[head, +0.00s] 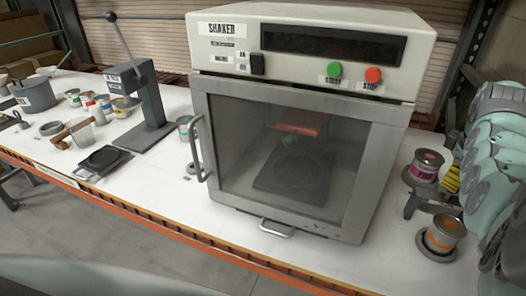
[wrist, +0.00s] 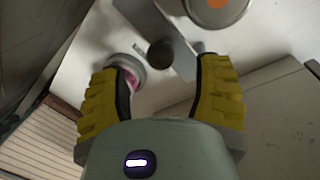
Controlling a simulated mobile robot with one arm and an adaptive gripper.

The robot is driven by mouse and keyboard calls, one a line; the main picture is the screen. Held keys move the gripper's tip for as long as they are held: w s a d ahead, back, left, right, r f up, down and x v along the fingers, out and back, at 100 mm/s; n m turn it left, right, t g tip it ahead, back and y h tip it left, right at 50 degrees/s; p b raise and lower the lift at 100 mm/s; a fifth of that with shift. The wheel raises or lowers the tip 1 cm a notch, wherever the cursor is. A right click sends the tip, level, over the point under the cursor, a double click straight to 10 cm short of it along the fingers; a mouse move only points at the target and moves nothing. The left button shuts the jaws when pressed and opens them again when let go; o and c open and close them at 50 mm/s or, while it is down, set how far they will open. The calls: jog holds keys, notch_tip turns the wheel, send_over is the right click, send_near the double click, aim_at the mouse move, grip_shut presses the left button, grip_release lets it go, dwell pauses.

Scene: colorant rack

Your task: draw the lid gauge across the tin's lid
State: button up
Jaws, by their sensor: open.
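My gripper (wrist: 163,70) is open, with its yellow fingers apart and pointing down at the bench in the wrist view. Between and beyond them lies a grey flat piece with a dark round knob (wrist: 160,53); it may be the lid gauge, but I cannot be sure. A tin with a pink label (head: 425,166) stands at the right of the bench; its pink side (wrist: 128,78) shows by the left finger.
A large shaker cabinet (head: 212,85) with its glass door shut fills the middle of the bench. A lever press (head: 152,105), a black-topped scale (head: 103,158) and several small tins stand to its left. The bench's orange front edge (head: 195,235) runs along the front.

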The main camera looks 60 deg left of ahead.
aim_at(443, 203)
jog(key=shift+w+f+p, duration=0.2)
jog(key=shift+f, duration=0.9)
jog(key=shift+w+f+p, duration=0.2)
jog(key=shift+f, duration=0.9)
grip_shut()
jog(key=shift+d, duration=0.1)
